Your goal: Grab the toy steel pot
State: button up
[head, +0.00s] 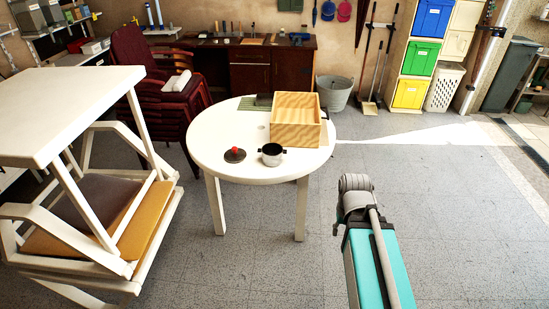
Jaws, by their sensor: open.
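The toy steel pot (271,157) stands upright on the round white table (215,153), near its front edge. It is small and silvery, with a dark rim and small dark handles. A dark round lid with a red knob (235,155) lies to its left, apart from it. Part of my arm, teal and grey, rises at the lower right, in front and to the right of the table. My gripper is not in view. Nothing hides the pot in the head view.
A light wooden box (297,130) stands on the table just behind the pot. A white wooden bench-table (60,110) stands left. Grey floor (440,220) is clear on the right.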

aim_at(272, 153)
jog(key=u, duration=0.1)
jog(key=i, duration=1)
jog(key=z, duration=0.05)
